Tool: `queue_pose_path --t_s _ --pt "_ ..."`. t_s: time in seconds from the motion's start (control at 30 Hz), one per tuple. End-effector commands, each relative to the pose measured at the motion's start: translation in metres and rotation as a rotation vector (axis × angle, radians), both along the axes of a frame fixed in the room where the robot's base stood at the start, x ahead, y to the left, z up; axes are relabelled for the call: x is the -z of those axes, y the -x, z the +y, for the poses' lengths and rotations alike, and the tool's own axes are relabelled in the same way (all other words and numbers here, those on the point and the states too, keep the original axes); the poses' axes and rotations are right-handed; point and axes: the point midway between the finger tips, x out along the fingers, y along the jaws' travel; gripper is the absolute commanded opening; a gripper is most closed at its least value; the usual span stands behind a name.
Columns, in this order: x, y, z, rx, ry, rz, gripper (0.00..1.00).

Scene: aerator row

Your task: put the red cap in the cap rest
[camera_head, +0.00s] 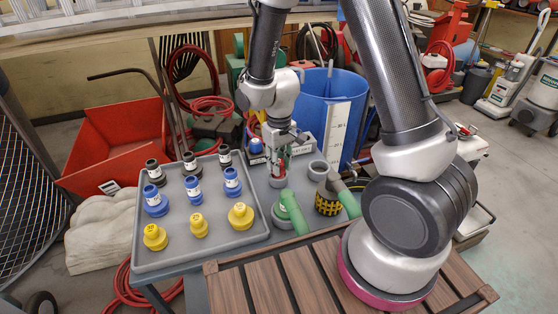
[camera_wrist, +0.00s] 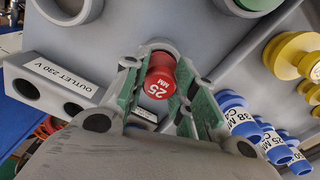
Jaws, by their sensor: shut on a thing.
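The red cap (camera_wrist: 160,80), marked 25 MM, is between the green-padded fingers of my gripper (camera_wrist: 172,100) in the wrist view. My gripper is shut on it. In the head view my gripper (camera_head: 279,158) points down over the grey bench, and the red cap (camera_head: 281,165) shows only as a small patch between the fingers. A grey round socket (camera_wrist: 158,46) lies at the cap's far end; I cannot tell whether the cap is seated in it or just above. A grey block labelled OUTLET 230 V (camera_wrist: 50,75) has open round holes; I cannot tell which fitting is the cap rest.
A grey tray (camera_head: 147,263) with black, blue and yellow caps stands left. A blue barrel (camera_head: 311,105) stands behind. A slatted wooden top (camera_head: 280,284) is in front.

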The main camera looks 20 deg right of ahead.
Motion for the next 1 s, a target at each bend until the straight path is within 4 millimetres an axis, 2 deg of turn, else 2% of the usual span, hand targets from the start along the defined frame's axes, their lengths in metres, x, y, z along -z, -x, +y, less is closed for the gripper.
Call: queue_pose_path --t_s 0.43,0.47,0.6,0.87,1.0 --pt "0.011 0.0 0.0 0.0 0.0 0.001 0.03" --pt "0.012 0.0 0.0 0.0 0.0 0.0 0.29" --pt "0.011 0.0 0.0 0.0 0.0 0.0 0.52" --pt "0.011 0.0 0.0 0.0 0.0 -0.001 0.52" --pt "0.003 -0.001 0.0 0.0 -0.001 -0.004 0.52"
